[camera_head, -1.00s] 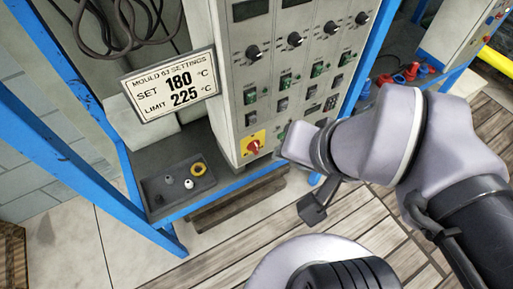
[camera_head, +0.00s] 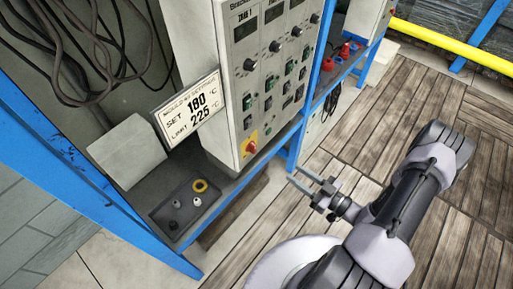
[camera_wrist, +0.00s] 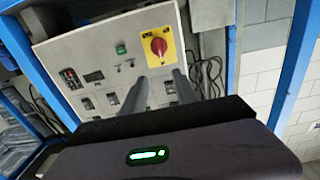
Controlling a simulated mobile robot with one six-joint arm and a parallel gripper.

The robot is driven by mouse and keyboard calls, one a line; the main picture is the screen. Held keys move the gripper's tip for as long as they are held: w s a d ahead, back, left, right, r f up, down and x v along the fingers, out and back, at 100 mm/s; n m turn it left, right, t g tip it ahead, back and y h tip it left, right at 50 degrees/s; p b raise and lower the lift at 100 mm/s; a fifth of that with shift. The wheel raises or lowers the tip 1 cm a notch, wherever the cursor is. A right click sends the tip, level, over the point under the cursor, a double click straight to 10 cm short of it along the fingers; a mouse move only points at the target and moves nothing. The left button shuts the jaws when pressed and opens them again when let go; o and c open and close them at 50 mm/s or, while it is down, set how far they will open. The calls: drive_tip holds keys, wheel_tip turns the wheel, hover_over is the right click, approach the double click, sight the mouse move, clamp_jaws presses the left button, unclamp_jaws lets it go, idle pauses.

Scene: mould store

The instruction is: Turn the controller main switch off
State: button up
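The controller main switch is a red rotary knob (camera_head: 251,148) on a yellow plate at the bottom left of the grey controller cabinet (camera_head: 212,75). In the wrist view the same knob (camera_wrist: 159,46) sits just beyond my fingertips, near the panel edge. Its exact turn position is hard to read. My gripper (camera_head: 294,173) is low in front of the cabinet, to the right of and below the switch, pointing left towards it. The wrist view shows its two fingers (camera_wrist: 160,76) apart with nothing between them, clear of the knob.
A blue frame post (camera_head: 303,105) stands right of the cabinet, close to my gripper. A settings sign (camera_head: 190,108) reads set 180, limit 225. A dark tray (camera_head: 165,214) with small parts lies on the shelf. Several knobs and green switches fill the panel. Wooden floor at right is clear.

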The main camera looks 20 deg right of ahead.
sight(255, 146)
drive_tip(key=b+x, duration=0.3)
drive_tip(key=x, duration=1.2)
drive_tip(key=shift+w+a+f, duration=0.1)
drive_tip(key=shift+a+f, duration=0.05)
drive_tip(key=shift+a, duration=0.15)
drive_tip(key=shift+w+a+b, duration=0.3)
drive_tip(key=shift+w, duration=0.15)
drive_tip(key=shift+c, duration=0.2)
clamp_jaws()
